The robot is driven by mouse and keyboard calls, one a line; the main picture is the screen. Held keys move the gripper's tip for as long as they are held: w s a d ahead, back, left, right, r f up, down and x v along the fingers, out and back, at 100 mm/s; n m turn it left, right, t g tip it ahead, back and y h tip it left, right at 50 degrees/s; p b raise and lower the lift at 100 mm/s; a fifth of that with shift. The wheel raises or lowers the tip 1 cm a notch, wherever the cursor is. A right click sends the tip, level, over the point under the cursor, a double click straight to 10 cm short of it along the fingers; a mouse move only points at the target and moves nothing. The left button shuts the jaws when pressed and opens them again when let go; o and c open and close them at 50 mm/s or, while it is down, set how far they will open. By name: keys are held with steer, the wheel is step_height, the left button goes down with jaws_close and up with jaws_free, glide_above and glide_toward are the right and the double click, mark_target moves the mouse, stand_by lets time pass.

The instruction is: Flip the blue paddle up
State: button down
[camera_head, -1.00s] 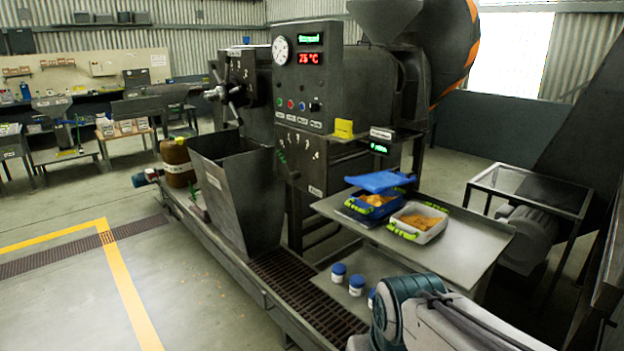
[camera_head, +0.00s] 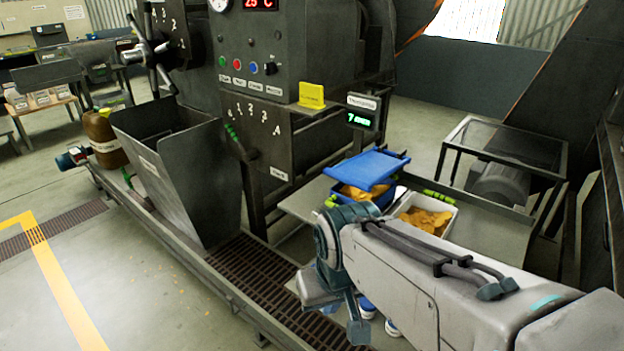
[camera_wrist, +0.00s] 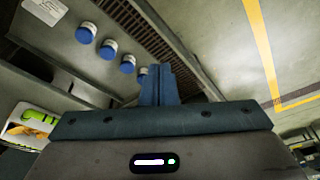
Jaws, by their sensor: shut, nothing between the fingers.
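My gripper (camera_wrist: 160,72) is shut and empty in the wrist view, its two fingers pressed together over the floor grating. No part that is clearly a blue paddle can be made out. The machine's front panel (camera_head: 232,45) carries a small round blue control (camera_head: 253,66) in a row with green and red ones and a black knob. A numbered plate (camera_head: 262,123) below has a dark lever with a green grip (camera_head: 234,138) at its left edge. My arm is low and right of the panel in the head view, well apart from these controls.
A blue lid (camera_head: 366,168) tilts over a bin of orange pieces beside a white bin (camera_head: 443,207) on the metal tray (camera_head: 480,238). Several blue-capped jars (camera_wrist: 107,49) stand below. A dark hopper (camera_head: 185,175) is left. Open floor (camera_head: 150,285) lies front left.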

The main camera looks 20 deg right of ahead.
steer(key=w+d+f+n+g+h+b, duration=0.35)
steer(key=d+f+n+h+b, duration=0.25)
steer(key=d+n+h+b, duration=0.55)
steer(key=w+a+r+n+t+h+b, duration=0.2)
steer(key=w+a+n+t+h+b, duration=0.1)
steer(key=w+n+t, duration=0.3)
steer(key=w+a+r+n+t+h+b, duration=0.2)
steer(key=w+a+n+t+h+b, duration=0.2)
steer(key=w+n+t, duration=0.3)
steer(key=w+a, duration=0.1)
steer(key=w, duration=0.2)
steer(key=shift+a+r+t+h, duration=0.15)
steer(key=shift+r+t+h, duration=0.05)
steer(key=shift+t+h, duration=0.15)
steer(key=shift+w+n, duration=0.15)
steer(key=shift+n, duration=0.1)
steer(key=x, duration=0.9)
steer(key=shift+d, duration=0.25)
steer(key=shift+w+d+r, duration=0.2)
